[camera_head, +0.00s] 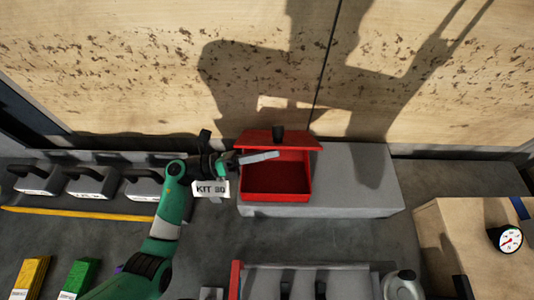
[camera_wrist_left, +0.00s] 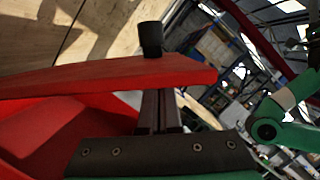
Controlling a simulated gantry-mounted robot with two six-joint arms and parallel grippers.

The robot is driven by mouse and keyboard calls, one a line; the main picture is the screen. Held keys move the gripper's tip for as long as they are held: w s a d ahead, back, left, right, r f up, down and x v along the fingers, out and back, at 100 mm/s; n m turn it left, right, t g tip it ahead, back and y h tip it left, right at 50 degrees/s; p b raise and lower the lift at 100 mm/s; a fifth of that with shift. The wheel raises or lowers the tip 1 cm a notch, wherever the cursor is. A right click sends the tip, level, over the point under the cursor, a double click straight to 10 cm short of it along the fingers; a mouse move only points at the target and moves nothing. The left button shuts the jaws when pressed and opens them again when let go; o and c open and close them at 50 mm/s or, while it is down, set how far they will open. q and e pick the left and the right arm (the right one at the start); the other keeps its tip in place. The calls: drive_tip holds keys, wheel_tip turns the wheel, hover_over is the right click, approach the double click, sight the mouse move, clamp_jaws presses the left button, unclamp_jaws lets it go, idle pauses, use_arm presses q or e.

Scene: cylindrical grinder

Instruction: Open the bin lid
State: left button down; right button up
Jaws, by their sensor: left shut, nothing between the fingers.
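The red bin (camera_head: 276,197) stands on a grey block, and its dark red inside is visible from above. Its red lid (camera_head: 250,140) is raised at the back, with a black knob (camera_head: 278,135) on it. In the left wrist view the lid (camera_wrist_left: 120,76) crosses the picture as a tilted slab, with the knob (camera_wrist_left: 151,39) on its upper side. My left gripper (camera_head: 276,155) is shut and empty, over the bin opening in front of the lid. In the left wrist view its fingers (camera_wrist_left: 158,98) reach up to the lid's underside; I cannot tell whether they touch. My right gripper is not in view.
The grey block (camera_head: 355,185) has bare room right of the bin. A white label reading KIT 80 (camera_head: 210,188) is by my left wrist. Grey cases (camera_head: 90,181) stand at left. A cardboard-coloured box (camera_head: 460,240) with a dial gauge (camera_head: 509,239) is at right.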

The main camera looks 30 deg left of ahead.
sight(273, 128)
use_arm(q)
drive_tip(key=w+r+n+p, duration=0.1)
drive_tip(key=w+a+r+n+p, duration=0.1)
drive_tip(key=r+p, duration=0.1)
drive_tip(key=w+r+n+y+p, duration=0.1)
drive_tip(key=p, duration=0.1)
drive_tip(key=shift+a+r, duration=0.25)
drive_tip(key=shift+a, duration=0.1)
drive_tip(key=shift+w+a+n, duration=0.2)
drive_tip(key=shift+w+n, duration=0.1)
drive_tip(key=shift+n, duration=0.2)
drive_tip(key=shift+f, duration=0.15)
drive_tip(key=shift+s+d+f, duration=0.15)
drive_tip(key=shift+s+f, duration=0.05)
drive_tip(key=shift+s, duration=0.05)
drive_tip(key=s+f, duration=0.1)
drive_tip(key=s+d, duration=0.1)
drive_tip(key=shift+s+d+f, duration=0.25)
drive_tip(key=shift+s+f, duration=0.05)
drive_tip(key=shift+f, duration=0.1)
drive_tip(key=r+v, duration=0.1)
drive_tip(key=v, duration=0.9)
drive_tip(key=shift+f, duration=0.4)
